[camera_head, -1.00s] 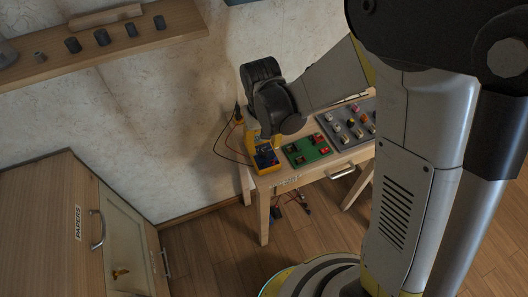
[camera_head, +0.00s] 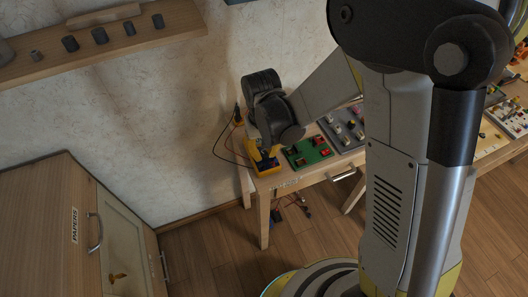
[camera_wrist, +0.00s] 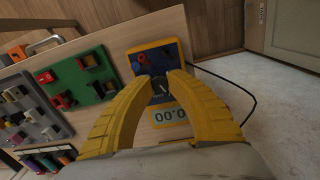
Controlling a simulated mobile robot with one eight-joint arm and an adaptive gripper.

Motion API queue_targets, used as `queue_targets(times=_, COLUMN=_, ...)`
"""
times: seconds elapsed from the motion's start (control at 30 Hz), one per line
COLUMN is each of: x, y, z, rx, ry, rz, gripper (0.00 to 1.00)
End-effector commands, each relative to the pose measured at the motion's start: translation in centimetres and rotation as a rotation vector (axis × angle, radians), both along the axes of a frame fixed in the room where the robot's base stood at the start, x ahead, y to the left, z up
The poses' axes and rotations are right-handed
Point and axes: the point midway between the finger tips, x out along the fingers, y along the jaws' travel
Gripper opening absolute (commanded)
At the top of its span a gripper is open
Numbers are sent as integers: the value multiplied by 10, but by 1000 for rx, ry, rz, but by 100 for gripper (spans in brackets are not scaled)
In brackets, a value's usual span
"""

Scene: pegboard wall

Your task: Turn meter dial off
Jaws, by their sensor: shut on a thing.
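The meter (camera_wrist: 150,57) is a yellow and blue box lying on the table, with a display reading 00.0 in the wrist view. Its round dark dial (camera_wrist: 162,86) with a light pointer mark sits between the fingertips of my gripper (camera_wrist: 161,84). The yellow fingers are shut on the dial from both sides and hide part of the meter's face. In the head view the meter (camera_head: 266,166) is at the left end of the table, with my wrist above it hiding its upper part.
A green board with red switches (camera_head: 307,152) lies right of the meter, and a grey panel with several knobs (camera_head: 344,130) beyond it. Cables run off the table's left end. A cabinet (camera_head: 110,235) stands at the left, with free floor between.

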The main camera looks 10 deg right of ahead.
Motion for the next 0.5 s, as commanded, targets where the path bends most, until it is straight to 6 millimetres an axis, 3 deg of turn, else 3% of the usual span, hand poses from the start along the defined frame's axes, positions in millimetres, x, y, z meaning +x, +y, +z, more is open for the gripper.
queue_targets(times=0.5, x=0, y=0, z=-1, rx=0, ry=-1, rz=307, gripper=0)
